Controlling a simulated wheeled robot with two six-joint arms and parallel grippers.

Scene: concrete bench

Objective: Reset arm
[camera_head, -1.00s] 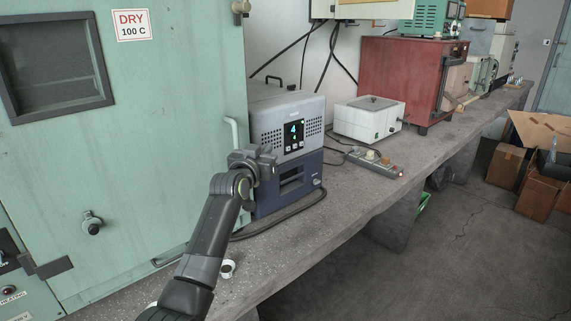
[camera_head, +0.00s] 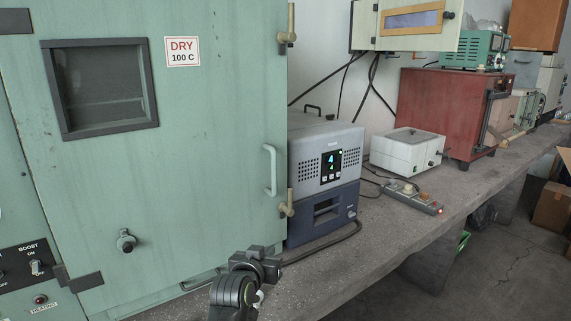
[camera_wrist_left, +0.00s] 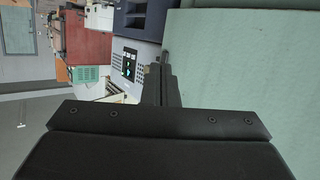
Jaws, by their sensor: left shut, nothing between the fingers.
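My left gripper (camera_head: 262,262) shows at the bottom middle of the head view, above the near part of the bench and in front of the green oven's lower right corner. It is shut and empty. In the left wrist view its dark fingers (camera_wrist_left: 162,85) point toward the grey-and-blue device, which appears turned sideways. My right gripper is in neither view.
The green oven (camera_head: 215,150) with a "DRY 100 C" label fills the left. The grey-and-blue device (camera_head: 318,150) stands beside it. Farther along the concrete bench (camera_head: 400,235) are a power strip (camera_head: 415,197), a white box (camera_head: 405,150) and a red furnace (camera_head: 435,110).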

